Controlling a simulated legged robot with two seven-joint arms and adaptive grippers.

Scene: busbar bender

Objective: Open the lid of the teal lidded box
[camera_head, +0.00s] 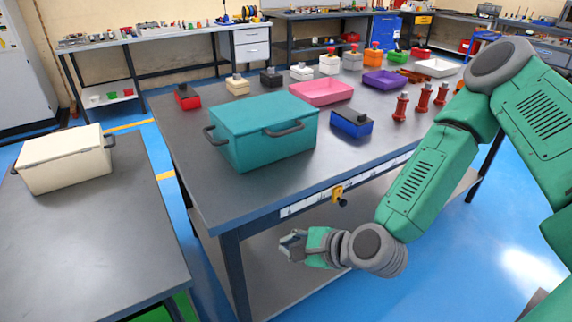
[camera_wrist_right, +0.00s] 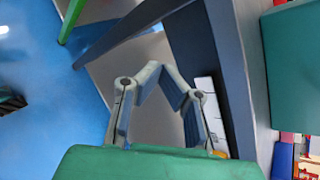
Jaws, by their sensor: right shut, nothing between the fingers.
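The teal lidded box (camera_head: 262,148) stands on the near left part of the grey worktable, with its lid (camera_head: 262,112) down on top. A dark handle shows at its left end and another on its front right side. My right gripper (camera_head: 290,243) is in front of the table, below the tabletop edge and apart from the box. It is shut and empty. In the right wrist view my gripper fingers (camera_wrist_right: 158,72) show near the table frame, and part of the teal box (camera_wrist_right: 295,65) shows at the right edge. My left gripper is not in view.
A cream box (camera_head: 68,160) sits on a separate table at left. A blue block (camera_head: 351,124) is right of the teal box, with a pink tray (camera_head: 320,92) behind it. Red stands (camera_head: 401,106) are farther right. The table edge (camera_head: 300,205) lies between my right gripper and the box.

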